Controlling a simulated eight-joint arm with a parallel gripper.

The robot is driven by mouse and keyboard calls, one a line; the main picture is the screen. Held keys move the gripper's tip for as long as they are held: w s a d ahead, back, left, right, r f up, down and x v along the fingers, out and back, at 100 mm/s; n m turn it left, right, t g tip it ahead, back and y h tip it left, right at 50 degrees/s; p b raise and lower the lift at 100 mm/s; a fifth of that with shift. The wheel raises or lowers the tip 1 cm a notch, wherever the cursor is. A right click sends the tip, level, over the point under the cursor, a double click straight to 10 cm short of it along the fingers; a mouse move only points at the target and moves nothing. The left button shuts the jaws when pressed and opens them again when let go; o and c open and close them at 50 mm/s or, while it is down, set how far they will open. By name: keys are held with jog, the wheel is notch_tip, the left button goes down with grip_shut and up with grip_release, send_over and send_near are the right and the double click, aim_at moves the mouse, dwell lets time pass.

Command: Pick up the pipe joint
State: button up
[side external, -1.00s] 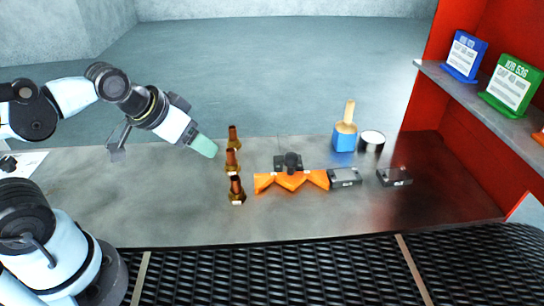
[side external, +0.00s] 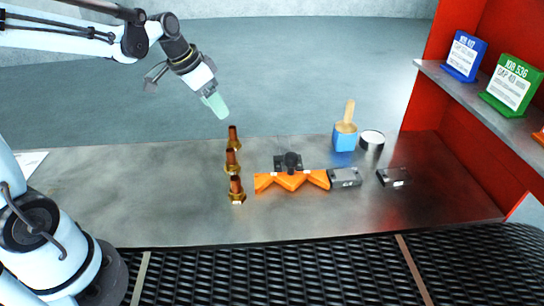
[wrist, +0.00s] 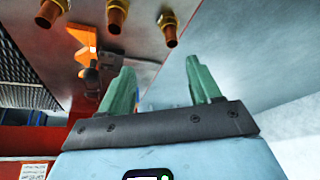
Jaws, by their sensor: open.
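Three copper-and-brass pipe joints stand upright in a row on the grey metal table, left of centre in the side view: a near one (side external: 237,191), a middle one (side external: 232,163) and a far one (side external: 233,138). In the wrist view three of them show along the top edge, partly cut off: left (wrist: 53,10), middle (wrist: 116,14) and right (wrist: 168,27). My gripper (side external: 217,105) is in the air above and slightly left of the far joint, tilted down to the right. In the wrist view its green fingers (wrist: 165,80) are apart, with nothing between them.
An orange notched block (side external: 290,181) with a black fitting (side external: 291,161) behind it lies right of the joints. Grey blocks (side external: 345,178), a blue holder with a wooden handle (side external: 345,138) and a white-topped round can (side external: 372,139) stand further right.

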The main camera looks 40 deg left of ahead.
jog(key=w+a, duration=0.1)
jog(key=a, duration=0.1)
send_over(233, 139)
jog(key=s+a, duration=0.1)
notch_tip(233, 139, down, 7)
jog(key=shift+f, duration=0.15)
jog(key=shift+x, duration=2.6)
jog(key=shift+s+a+f, duration=0.1)
jog(key=shift+s, duration=0.05)
grip_shut()
